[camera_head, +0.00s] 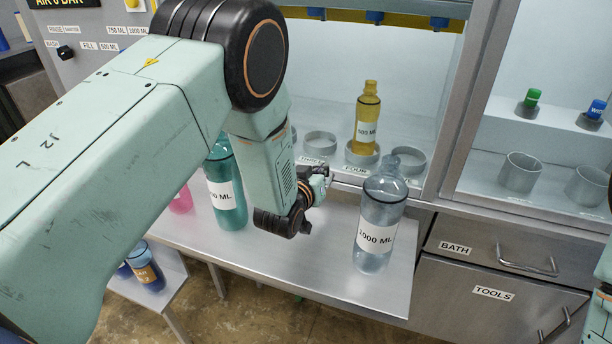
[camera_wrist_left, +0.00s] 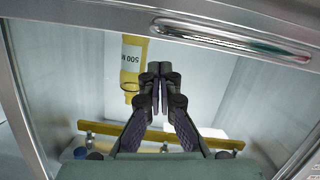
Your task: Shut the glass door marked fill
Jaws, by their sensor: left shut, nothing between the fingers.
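The bay with a yellow 500 ML bottle (camera_head: 367,118) stands behind a metal frame (camera_head: 462,100). The word fill is not readable on this frame. The bottle also shows, upside down, in the left wrist view (camera_wrist_left: 133,62). There a metal rail (camera_wrist_left: 130,18) with a long polished handle (camera_wrist_left: 232,40) crosses the top. Whether glass covers the opening, I cannot tell. My left gripper (camera_head: 328,171) is at the bay's front lower edge, left of the bottle. In the wrist view its fingers (camera_wrist_left: 158,70) are together and empty, below the rail and apart from the handle.
A clear 1000 ML jug (camera_head: 378,225) stands on the metal shelf (camera_head: 300,265), right of my left gripper. A teal jug (camera_head: 226,192) stands left, partly behind my arm. Drawers (camera_head: 500,250) are at right. The control panel (camera_head: 75,20) is at upper left.

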